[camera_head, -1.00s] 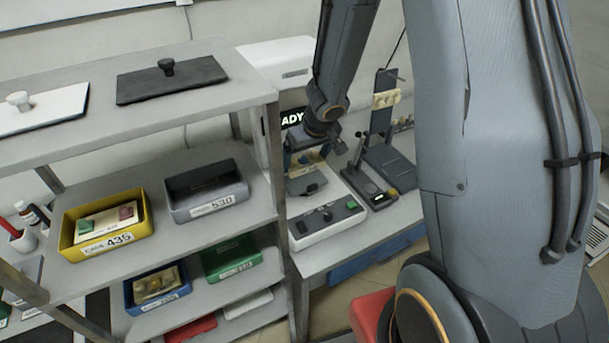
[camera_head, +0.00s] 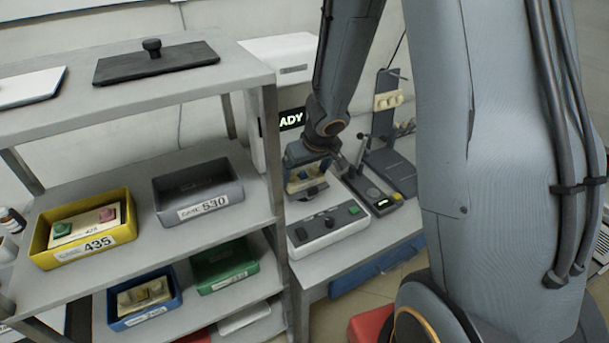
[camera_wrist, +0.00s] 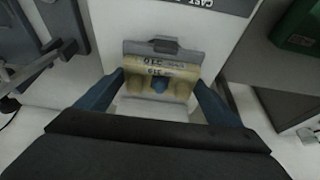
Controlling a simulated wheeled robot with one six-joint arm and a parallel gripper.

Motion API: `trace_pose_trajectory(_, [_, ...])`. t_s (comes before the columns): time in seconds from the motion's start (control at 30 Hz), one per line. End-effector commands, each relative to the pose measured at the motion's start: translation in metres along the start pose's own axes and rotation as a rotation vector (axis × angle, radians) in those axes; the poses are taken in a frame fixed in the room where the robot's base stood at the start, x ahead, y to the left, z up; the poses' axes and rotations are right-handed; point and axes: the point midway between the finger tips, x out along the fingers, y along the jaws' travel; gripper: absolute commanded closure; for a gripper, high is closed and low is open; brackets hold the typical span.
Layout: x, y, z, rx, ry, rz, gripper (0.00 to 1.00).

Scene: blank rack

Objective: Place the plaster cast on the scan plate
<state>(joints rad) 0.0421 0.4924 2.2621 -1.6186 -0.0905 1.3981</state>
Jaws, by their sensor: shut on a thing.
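My gripper (camera_head: 306,184) is over the white scanner (camera_head: 328,229) on the bench right of the rack. It is shut on the plaster cast (camera_head: 304,175), a cream block. In the wrist view the cast (camera_wrist: 160,80) sits between the two blue fingers, with dark printed marks and a blue spot on it. The grey scan plate (camera_head: 313,193) shows just below the cast in the head view, partly hidden by the gripper. A grey piece of it (camera_wrist: 160,48) shows past the cast in the wrist view. I cannot tell whether cast and plate touch.
A dark stand (camera_head: 391,165) with cream pieces is close to the right of the scanner. The rack (camera_head: 268,150) stands left, holding yellow (camera_head: 48,247), grey (camera_head: 157,201), blue (camera_head: 114,315) and green (camera_head: 198,280) trays.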

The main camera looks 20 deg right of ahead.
Motion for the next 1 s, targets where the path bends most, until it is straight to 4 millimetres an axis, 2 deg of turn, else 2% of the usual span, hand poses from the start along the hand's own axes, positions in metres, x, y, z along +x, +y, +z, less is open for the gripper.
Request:
trace_pose_trajectory(0.17, [0.004,0.0,0.001,0.0,0.0,0.0,0.4])
trace_pose_trajectory(0.2, [0.004,0.0,0.002,-0.001,0.0,0.0,0.11])
trace_pose_trajectory(0.27, [0.003,0.0,0.001,-0.001,0.0,0.0,0.01])
trace_pose_trajectory(0.63, [-0.003,0.0,0.0,0.0,0.0,0.0,0.0])
trace_pose_trajectory(1.0, [-0.049,0.0,0.0,0.0,-0.001,0.0,0.0])
